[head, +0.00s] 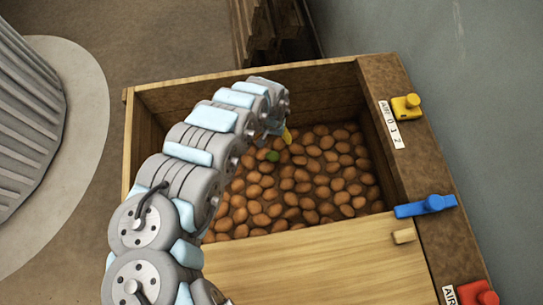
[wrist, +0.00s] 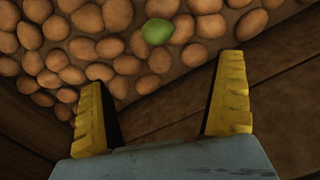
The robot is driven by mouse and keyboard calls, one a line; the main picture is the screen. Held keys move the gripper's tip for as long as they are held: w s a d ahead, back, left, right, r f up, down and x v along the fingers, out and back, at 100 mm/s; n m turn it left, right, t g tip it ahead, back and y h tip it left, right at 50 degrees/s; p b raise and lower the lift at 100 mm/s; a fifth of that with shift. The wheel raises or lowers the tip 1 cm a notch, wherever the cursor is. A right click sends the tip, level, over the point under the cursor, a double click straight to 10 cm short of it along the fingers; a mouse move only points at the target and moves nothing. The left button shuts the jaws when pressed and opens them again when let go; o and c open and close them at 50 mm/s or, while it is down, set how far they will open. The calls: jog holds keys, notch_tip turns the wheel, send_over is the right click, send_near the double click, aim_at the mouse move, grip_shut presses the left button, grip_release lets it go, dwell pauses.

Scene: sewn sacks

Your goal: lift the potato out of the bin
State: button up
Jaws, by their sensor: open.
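Many brown potatoes (head: 310,185) lie in the wooden bin (head: 330,262), and they also fill the top of the wrist view (wrist: 110,48). One potato is green (head: 272,156); it lies among the brown ones. In the wrist view the green potato (wrist: 158,31) is just beyond the fingertips, between their lines. My gripper (head: 286,134) is over the back part of the bin, partly hidden behind my arm. In the wrist view its yellow fingers (wrist: 165,66) are wide apart with nothing between them. I cannot tell its exact height above the potatoes.
The bin's wooden walls stand close around the gripper, and boards (wrist: 275,110) show beside the right finger. A light wooden panel covers the bin's front. Yellow (head: 406,107), blue (head: 426,206) and red (head: 478,294) valve-like fittings line the right edge. My arm hides the bin's left part.

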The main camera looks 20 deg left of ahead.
aim_at(272, 154)
notch_tip(272, 154, down, 11)
jog(key=b, duration=0.4)
jog(key=shift+d+r+b, duration=0.15)
jog(key=shift+b, duration=0.2)
jog(key=shift+f, duration=0.45)
jog(key=shift+s+f+b, duration=0.15)
jog(key=shift+f+b, duration=2)
jog(key=shift+f, duration=0.5)
jog(key=c, duration=1.3)
jog(key=shift+c, duration=0.2)
jog(key=shift+r, duration=0.1)
